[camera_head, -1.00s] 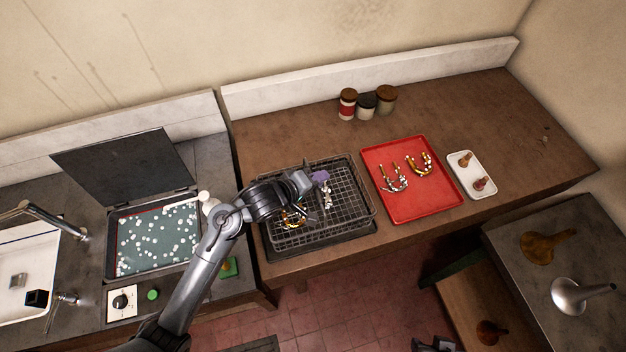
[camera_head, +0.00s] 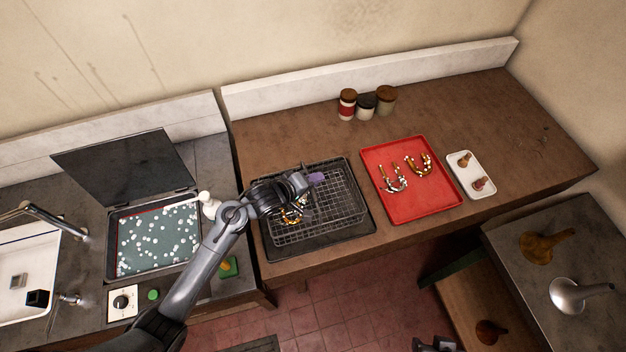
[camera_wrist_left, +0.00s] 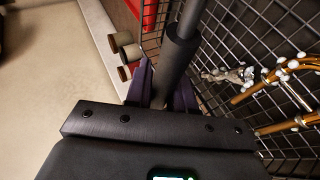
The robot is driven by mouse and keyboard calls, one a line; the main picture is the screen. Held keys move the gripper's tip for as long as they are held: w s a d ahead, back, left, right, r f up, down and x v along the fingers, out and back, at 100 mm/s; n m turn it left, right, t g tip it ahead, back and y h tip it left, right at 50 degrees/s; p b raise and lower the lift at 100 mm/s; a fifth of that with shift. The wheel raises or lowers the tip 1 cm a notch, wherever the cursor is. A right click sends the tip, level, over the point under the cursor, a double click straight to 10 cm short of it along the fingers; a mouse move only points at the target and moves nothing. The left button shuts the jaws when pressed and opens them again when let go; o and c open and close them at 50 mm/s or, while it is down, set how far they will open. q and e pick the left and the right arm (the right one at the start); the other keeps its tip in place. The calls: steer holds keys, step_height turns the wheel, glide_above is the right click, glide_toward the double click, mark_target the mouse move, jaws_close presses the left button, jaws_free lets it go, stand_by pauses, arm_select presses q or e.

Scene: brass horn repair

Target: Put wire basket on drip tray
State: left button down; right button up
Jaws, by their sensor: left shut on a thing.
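The wire basket (camera_head: 345,203) is a dark mesh basket with brass and silvery parts (camera_head: 293,214) inside. It sits over the dark drip tray (camera_head: 352,244), whose front and right edges show below it. I cannot tell whether the basket touches the tray. My left gripper (camera_head: 317,179), with purple fingertips, is over the basket. In the left wrist view its fingers are shut around a dark round handle (camera_wrist_left: 178,58), with the mesh (camera_wrist_left: 235,45) beside it. My arm hides the basket's left part. A dark piece at the bottom edge seems to be my right gripper (camera_head: 434,344).
A red tray (camera_head: 432,202) with brass pieces lies right of the basket, then a small white tray (camera_head: 477,189). Several jars (camera_head: 366,104) stand behind. A sink (camera_head: 30,262) and an open-lidded bath (camera_head: 158,240) are at left. The bench's right part is clear.

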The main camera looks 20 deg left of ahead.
arm_select(q)
steer(key=c, duration=1.4)
jaws_free()
steer(key=shift+f, duration=0.1)
steer(key=o, duration=0.4)
steer(key=shift+o, duration=0.2)
steer(key=v, duration=1.2)
steer(key=s+f+m+g+y, duration=0.3)
steer(key=s+m, duration=0.9)
steer(key=s, duration=1)
steer(key=g+y, duration=0.2)
steer(key=g, duration=0.2)
steer(key=shift+a+f+p, duration=0.25)
steer(key=shift+a+p, duration=0.1)
steer(key=shift+w, duration=0.1)
